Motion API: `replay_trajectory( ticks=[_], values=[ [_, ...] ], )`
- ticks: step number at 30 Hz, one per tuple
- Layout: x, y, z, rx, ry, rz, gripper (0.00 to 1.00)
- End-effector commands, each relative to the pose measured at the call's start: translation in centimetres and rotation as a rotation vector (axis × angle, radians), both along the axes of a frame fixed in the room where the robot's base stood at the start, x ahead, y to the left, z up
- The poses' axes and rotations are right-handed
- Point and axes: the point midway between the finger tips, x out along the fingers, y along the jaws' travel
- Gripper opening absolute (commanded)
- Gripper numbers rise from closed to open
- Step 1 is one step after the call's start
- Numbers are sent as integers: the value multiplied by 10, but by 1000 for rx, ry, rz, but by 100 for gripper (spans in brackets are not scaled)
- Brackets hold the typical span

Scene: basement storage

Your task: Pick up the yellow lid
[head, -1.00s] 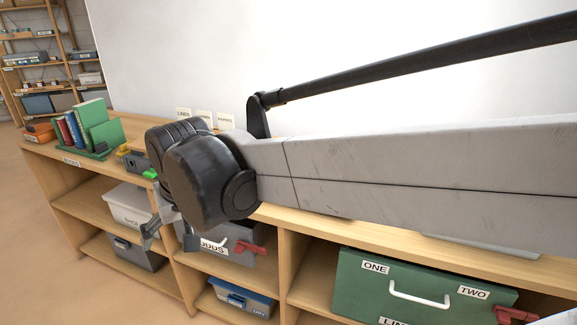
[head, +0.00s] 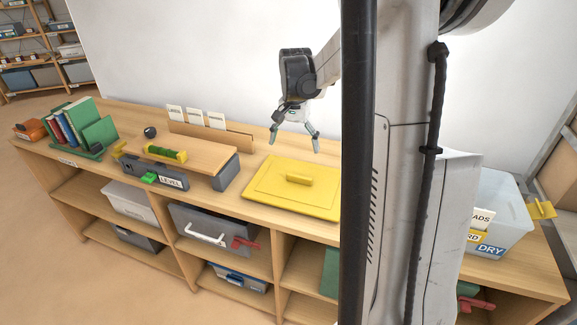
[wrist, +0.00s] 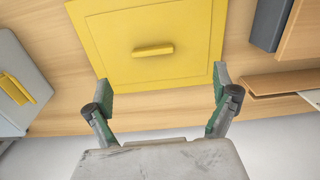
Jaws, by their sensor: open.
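The yellow lid (head: 262,186) lies flat on top of the wooden shelf unit in the head view, with a raised yellow bar handle (head: 299,179) at its middle. My gripper (head: 295,136) is open and empty, above and behind the lid's back edge, apart from it. In the wrist view the lid (wrist: 110,35) and its handle (wrist: 153,49) lie ahead of my gripper (wrist: 160,88), whose two fingers are spread wide. My arm hides the lid's right end in the head view.
Left of the lid stands a wooden board with a level (head: 165,153) on grey supports. A card holder (head: 211,134) stands behind it. Green bookends with books (head: 80,130) are at the far left. The white wall is close behind.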

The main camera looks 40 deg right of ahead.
Motion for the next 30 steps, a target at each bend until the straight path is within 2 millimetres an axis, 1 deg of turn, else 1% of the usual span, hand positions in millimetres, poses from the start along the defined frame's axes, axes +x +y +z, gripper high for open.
replay_trajectory(
  ticks=[1,5,8,15,18,21,26,30],
  values=[
    [1,-5,1,4,6,-12,94],
    [1,-10,-6,9,13,-26,94],
    [1,-11,-19,9,13,-26,94],
    [1,-10,-63,8,12,-25,94],
    [0,-10,-76,8,12,-25,94],
    [1,-10,-85,8,12,-25,94],
    [0,-11,-93,8,12,-25,94],
    [-3,-13,-111,8,12,-26,94]
  ],
)
